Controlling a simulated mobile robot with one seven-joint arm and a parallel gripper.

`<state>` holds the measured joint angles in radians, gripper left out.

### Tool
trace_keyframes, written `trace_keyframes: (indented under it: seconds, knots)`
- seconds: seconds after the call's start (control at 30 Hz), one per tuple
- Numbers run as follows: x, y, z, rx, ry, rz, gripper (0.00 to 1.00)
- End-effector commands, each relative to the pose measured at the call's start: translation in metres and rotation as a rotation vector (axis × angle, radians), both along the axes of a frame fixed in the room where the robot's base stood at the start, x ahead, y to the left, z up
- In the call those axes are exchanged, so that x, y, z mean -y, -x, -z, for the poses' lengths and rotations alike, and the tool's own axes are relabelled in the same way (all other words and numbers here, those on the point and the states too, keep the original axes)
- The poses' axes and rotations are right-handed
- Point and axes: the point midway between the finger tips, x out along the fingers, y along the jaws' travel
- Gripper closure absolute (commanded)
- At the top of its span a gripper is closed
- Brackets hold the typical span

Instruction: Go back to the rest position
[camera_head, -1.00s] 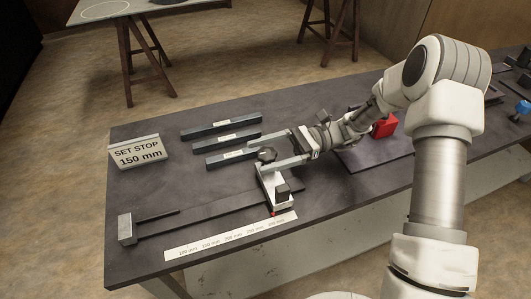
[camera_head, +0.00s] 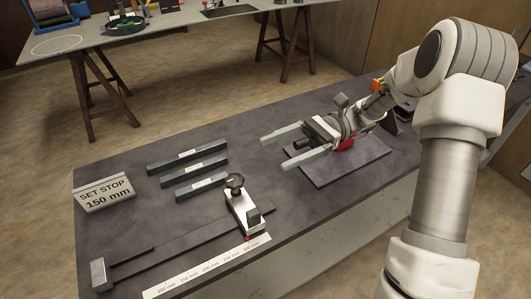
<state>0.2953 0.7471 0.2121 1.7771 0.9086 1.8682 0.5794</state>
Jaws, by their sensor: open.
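My gripper (camera_head: 286,148) is open and empty. It is above the dark bench, its two pale fingers apart and pointing left. The sliding stop (camera_head: 242,211), a light block with a dark knob on top, sits on the dark rail (camera_head: 185,241) and stands clear of my gripper. Its red pointer lies near the right end of the ruler strip (camera_head: 205,272); the exact reading is too small to tell. The sign (camera_head: 104,194) reads "SET STOP 150 mm". A red object (camera_head: 345,144) is partly hidden behind my gripper.
Three dark bars with white labels (camera_head: 188,159) lie left of my gripper. A dark flat plate (camera_head: 345,168) lies under and right of it. The bench (camera_head: 300,225) is bare at front right. Another table (camera_head: 160,30) with a reel and other items stands behind.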

Motion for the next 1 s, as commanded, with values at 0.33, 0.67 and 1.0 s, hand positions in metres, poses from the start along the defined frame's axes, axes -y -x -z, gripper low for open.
trace_keyframes:
  seconds: [0.33,0.67,1.0]
  knots:
    - [0.004,0.0,-0.002,0.001,0.001,0.0,0.1]
    - [0.002,0.004,-0.006,0.031,0.026,-0.008,0.1]
    - [0.002,0.046,-0.029,0.343,0.26,-0.092,0.1]
